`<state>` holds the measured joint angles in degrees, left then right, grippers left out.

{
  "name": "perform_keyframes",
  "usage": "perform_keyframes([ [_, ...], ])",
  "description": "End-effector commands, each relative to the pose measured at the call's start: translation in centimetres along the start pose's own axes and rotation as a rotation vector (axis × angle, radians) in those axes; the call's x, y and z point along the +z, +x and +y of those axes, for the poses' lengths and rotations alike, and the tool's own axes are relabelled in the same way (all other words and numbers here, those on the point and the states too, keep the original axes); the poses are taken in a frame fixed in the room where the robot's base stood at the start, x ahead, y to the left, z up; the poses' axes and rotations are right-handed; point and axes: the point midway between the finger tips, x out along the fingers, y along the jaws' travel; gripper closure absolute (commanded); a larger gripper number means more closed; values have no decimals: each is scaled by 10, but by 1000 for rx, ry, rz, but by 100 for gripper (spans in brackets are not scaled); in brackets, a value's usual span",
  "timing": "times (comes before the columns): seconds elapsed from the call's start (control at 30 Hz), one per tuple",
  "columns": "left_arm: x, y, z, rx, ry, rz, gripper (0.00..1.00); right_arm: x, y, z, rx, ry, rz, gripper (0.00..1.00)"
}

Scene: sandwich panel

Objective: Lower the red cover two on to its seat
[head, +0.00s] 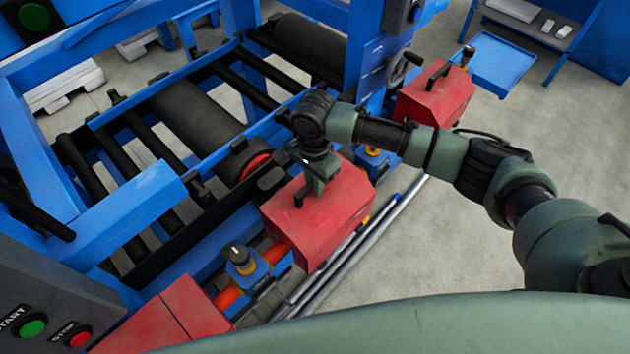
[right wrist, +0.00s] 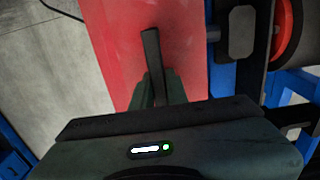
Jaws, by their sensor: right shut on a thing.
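The red cover (head: 335,215), the middle one of three in the head view and taken as cover two, hangs around or just over the orange shaft (head: 279,252) beside the blue frame. My right gripper (head: 312,188) points down at its top and is shut on its black handle. The right wrist view shows the cover's red top (right wrist: 115,45) and the black handle (right wrist: 153,60) between my fingers. The seat under the cover is hidden, so I cannot tell whether they touch. My left gripper is not in view.
Another red cover (head: 436,97) stands behind, and a third (head: 165,322) at the front left. A blue bearing block with a black knob (head: 240,260) is close to the held cover's left. Rollers (head: 197,118) lie in the blue frame. Grey pipes (head: 352,245) lie on the floor; floor to the right is clear.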

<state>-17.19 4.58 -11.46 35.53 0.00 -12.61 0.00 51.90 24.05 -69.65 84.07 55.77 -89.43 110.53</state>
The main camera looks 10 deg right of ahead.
Motion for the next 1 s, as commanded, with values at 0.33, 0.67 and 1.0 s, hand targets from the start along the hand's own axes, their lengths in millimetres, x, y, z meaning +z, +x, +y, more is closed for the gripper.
perform_keyframes([
  [0.33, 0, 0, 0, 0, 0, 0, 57, 1, 4, 2, 7, 0, -1, 72],
  [0.67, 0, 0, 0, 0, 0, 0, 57, 1, 4, 2, 7, 0, 0, 60],
  [1.0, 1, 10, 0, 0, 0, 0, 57, 0, -37, 0, 3, 0, -1, 60],
])
